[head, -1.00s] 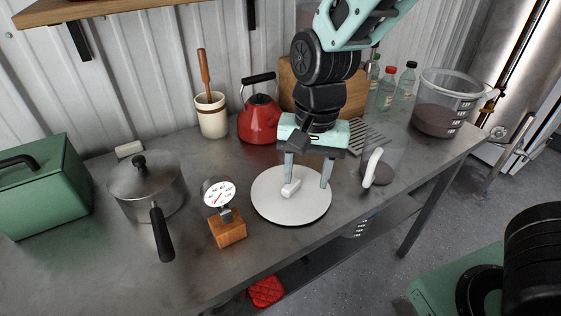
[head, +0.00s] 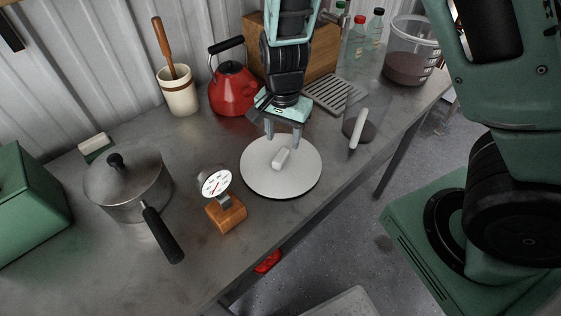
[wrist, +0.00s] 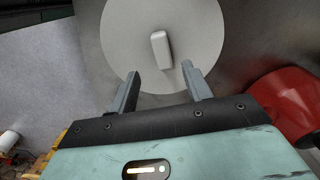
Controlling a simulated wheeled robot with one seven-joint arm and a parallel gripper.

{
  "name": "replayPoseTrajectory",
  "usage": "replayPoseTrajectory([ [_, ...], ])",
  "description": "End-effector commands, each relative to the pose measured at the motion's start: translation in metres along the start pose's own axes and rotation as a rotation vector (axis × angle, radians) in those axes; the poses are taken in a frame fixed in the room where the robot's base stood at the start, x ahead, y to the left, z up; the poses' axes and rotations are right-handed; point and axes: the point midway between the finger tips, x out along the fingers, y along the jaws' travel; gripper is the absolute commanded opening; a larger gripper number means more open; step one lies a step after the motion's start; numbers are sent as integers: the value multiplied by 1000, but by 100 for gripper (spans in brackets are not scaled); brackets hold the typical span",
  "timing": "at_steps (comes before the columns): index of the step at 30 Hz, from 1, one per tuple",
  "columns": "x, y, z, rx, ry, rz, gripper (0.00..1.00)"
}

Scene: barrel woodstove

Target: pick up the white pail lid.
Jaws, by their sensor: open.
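The white pail lid (head: 258,177) is a flat round disc with a raised bar handle (head: 281,158) in its middle, lying on the metal workbench. In the wrist view the lid (wrist: 208,45) fills the upper middle, with its handle (wrist: 160,50) ahead of the fingertips. My gripper (head: 283,143) is open and empty at the lid's far edge, its fingers pointing down. In the wrist view my gripper (wrist: 161,78) has its two fingers apart, with the handle lying between their lines and beyond the tips. Whether the fingertips touch the lid I cannot tell.
A dial gauge on a wooden block (head: 226,214) stands left of the lid. A clear jug with a white handle (head: 357,130) stands to the right. A red kettle (head: 233,88) is behind, and a lidded pot (head: 127,187) is farther left. The bench's front edge (head: 300,228) is close.

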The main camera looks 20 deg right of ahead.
Motion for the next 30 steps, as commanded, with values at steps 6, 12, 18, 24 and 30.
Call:
replayPoseTrajectory([
  [6,18,0,0,-1,-1,1,49],
  [12,38,-2,1,1,-2,4,49],
  [18,64,-4,2,2,-2,1,49],
  [24,69,-5,2,-1,-1,-1,49],
  [30,69,-5,2,-1,-1,-1,24],
])
